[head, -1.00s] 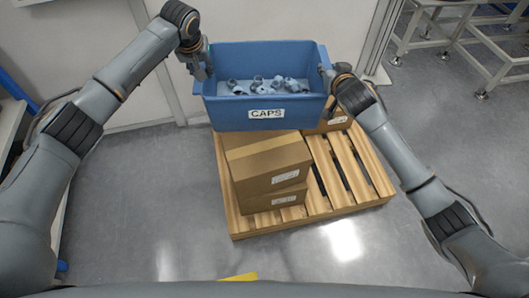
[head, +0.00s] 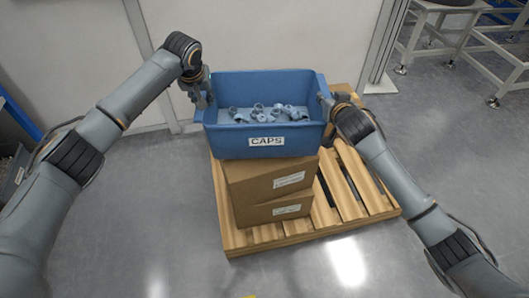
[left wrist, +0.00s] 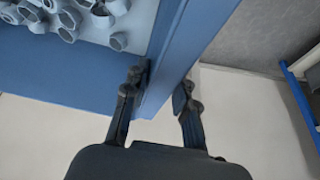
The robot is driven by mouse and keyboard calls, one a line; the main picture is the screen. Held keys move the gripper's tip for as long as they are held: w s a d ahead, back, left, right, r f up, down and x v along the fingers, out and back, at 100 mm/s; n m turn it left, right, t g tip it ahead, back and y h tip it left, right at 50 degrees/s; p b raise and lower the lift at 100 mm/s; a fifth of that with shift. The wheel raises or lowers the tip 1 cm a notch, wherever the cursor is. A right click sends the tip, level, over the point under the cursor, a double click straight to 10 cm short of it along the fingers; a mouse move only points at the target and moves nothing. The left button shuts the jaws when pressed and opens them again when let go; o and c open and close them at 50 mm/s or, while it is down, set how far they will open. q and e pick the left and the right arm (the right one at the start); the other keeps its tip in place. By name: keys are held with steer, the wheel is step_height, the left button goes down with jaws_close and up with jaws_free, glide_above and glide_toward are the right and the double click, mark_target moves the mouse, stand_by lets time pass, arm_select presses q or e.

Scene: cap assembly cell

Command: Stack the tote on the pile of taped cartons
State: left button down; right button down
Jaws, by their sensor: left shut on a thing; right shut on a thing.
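The blue tote (head: 228,143) with a CAPS label holds several grey caps (head: 262,113). It is level over the pile of taped cartons (head: 245,188) and hides their top; I cannot tell whether it touches. My left gripper (head: 207,97) is shut on the tote's left rim; in the left wrist view the fingers (left wrist: 166,88) straddle the blue rim (left wrist: 190,50). My right gripper (head: 325,101) is shut on the right rim, its fingertips partly hidden.
The cartons stand on the left part of a wooden pallet (head: 350,190). Another carton (head: 345,96) shows behind the tote at right. A metal frame table (head: 450,35) stands at back right. The grey floor (head: 130,240) around the pallet is clear.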

arm_select(q)
steer(key=shift+a+f, duration=0.1)
steer(key=shift+f, duration=0.5)
arm_select(e)
steer(key=shift+w+f, duration=0.1)
steer(key=shift+f, duration=0.2)
arm_select(q)
steer(key=shift+b, duration=0.3)
arm_select(e)
steer(key=shift+f, duration=0.1)
